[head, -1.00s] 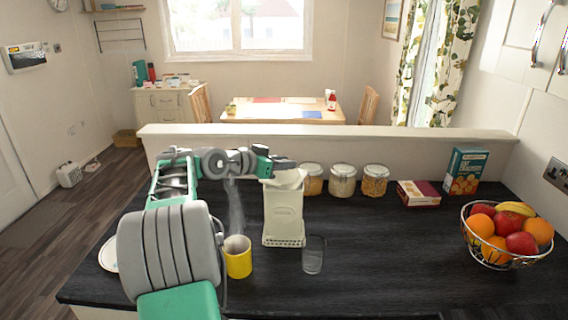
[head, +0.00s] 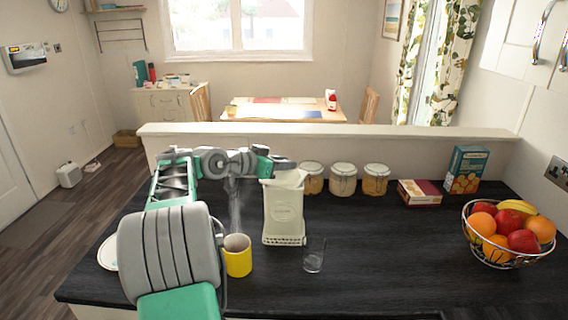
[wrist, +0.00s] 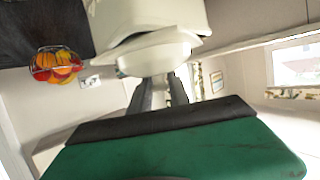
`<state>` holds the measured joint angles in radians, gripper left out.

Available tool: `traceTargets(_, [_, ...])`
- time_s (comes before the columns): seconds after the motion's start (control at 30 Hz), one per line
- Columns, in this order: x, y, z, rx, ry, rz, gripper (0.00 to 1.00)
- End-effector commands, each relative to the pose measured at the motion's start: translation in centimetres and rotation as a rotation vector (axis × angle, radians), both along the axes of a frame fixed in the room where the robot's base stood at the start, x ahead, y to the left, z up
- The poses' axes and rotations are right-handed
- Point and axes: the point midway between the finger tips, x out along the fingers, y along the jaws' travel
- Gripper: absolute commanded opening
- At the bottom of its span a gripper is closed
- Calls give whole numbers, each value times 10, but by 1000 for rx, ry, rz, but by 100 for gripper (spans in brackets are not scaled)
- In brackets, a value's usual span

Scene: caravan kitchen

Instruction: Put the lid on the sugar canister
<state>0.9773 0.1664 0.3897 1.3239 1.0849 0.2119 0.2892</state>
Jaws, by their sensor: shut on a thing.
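A tall cream canister (head: 283,218) stands on the dark counter in the head view. The lettering on its front is too small to read. My gripper (head: 284,164) is above its top, coming in from the left. In the wrist view, which is upside down, the canister (wrist: 145,14) fills the top. The pale lid (wrist: 160,52) lies against its mouth, and my gripper (wrist: 162,92) is shut on the lid's knob. I cannot tell whether the lid sits flat on the rim; the fingers and knob are partly hidden.
A yellow mug (head: 238,258) and a clear glass (head: 314,256) stand close in front of the canister. Glass jars (head: 343,180) with pale lids stand behind to the right. Boxes (head: 419,192) and a fruit bowl (head: 508,236) are further right. The right-centre counter is clear.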

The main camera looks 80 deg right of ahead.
Motion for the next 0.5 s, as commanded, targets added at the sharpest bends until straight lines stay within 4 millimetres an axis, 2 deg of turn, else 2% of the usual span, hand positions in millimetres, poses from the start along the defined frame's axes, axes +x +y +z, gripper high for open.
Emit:
traceTargets(0.07, [0,0,-2,-1,0,0,0])
traceTargets(0.1, [0,0,-1,-1,0,0,26])
traceTargets(0.17, [0,0,-1,-1,0,0,31])
traceTargets(0.5, [3,4,0,0,0,2,31])
